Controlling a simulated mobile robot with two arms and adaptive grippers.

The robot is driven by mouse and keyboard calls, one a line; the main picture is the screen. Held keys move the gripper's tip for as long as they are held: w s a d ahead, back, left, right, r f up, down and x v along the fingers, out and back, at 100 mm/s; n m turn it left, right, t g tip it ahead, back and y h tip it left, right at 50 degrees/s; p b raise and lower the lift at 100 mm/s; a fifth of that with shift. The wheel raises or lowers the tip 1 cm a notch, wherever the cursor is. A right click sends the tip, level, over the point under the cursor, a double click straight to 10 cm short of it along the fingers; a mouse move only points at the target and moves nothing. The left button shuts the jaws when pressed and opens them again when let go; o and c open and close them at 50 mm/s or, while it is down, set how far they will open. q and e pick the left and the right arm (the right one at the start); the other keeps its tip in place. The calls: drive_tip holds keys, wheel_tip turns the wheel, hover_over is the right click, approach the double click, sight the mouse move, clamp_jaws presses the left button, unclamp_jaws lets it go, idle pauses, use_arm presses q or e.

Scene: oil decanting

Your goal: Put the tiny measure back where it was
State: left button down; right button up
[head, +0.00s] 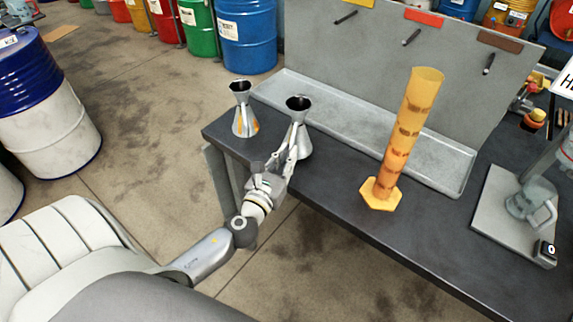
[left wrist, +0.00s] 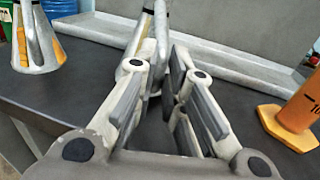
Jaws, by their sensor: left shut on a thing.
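Two silver, double-cone metal measures stand near the left end of the dark workbench. The left one (head: 243,121) has an orange patch on its lower cone and is free; it also shows at the top left of the left wrist view (left wrist: 36,42). My left gripper (head: 289,160) is shut on the other metal measure (head: 299,113), at the lower cone's near side. In the left wrist view this measure (left wrist: 150,35) is partly hidden behind the fingers. It looks upright; whether its base touches the bench is unclear. My right gripper is not in view.
A tall amber cylinder (head: 408,124) with a hexagonal foot stands on the workbench (head: 330,185). A long, shallow grey tray (head: 345,120) lies along the back panel. Drums stand on the floor behind.

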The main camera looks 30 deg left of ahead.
use_arm(q)
wheel_tip(320, 180, down, 2)
drive_tip(key=shift+r, duration=0.1)
drive_tip(key=shift+b, duration=0.35)
drive_tip(key=c, duration=1.5)
unclamp_jaws()
